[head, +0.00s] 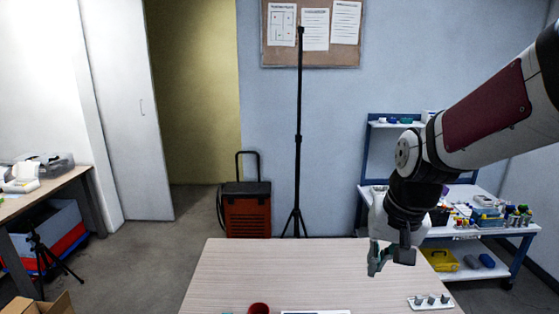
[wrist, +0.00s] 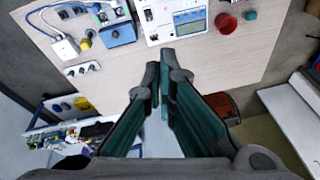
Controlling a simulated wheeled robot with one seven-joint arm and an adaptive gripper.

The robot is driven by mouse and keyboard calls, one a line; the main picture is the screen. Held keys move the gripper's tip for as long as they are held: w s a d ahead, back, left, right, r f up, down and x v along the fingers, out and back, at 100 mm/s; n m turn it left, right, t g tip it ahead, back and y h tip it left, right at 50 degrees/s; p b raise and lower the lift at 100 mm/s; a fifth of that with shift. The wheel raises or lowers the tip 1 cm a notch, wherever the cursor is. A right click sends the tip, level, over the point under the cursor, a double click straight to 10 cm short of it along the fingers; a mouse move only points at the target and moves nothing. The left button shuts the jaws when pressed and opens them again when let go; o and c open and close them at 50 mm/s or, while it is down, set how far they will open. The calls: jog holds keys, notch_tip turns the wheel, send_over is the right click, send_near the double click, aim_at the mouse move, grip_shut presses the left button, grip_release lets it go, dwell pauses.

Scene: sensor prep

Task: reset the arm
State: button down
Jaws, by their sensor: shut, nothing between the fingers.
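My gripper (head: 376,264) hangs from my arm above the right part of the wooden table in the head view. In the wrist view its two dark green fingers (wrist: 164,70) come together at the tips with nothing between them. The fingers look apart from everything on the table. They cover part of the table's edge in the wrist view.
The table (head: 290,265) holds a red round object (head: 259,308) and a white strip with grey knobs (head: 431,302). The wrist view also shows a meter-like device (wrist: 190,20) and a blue box (wrist: 117,34). A shelf unit (head: 470,232) stands behind right.

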jog(key=s+r+n+t, duration=0.1)
jog(key=s+r, duration=0.3)
jog(key=s, duration=0.4)
jog(key=s+r+n+t, duration=0.1)
jog(key=s+r, duration=0.3)
jog(key=s, duration=0.4)
jog(key=shift+d+n+t+h+b, duration=0.3)
jog(key=shift+d+n, duration=0.1)
jog(key=shift+d, duration=0.05)
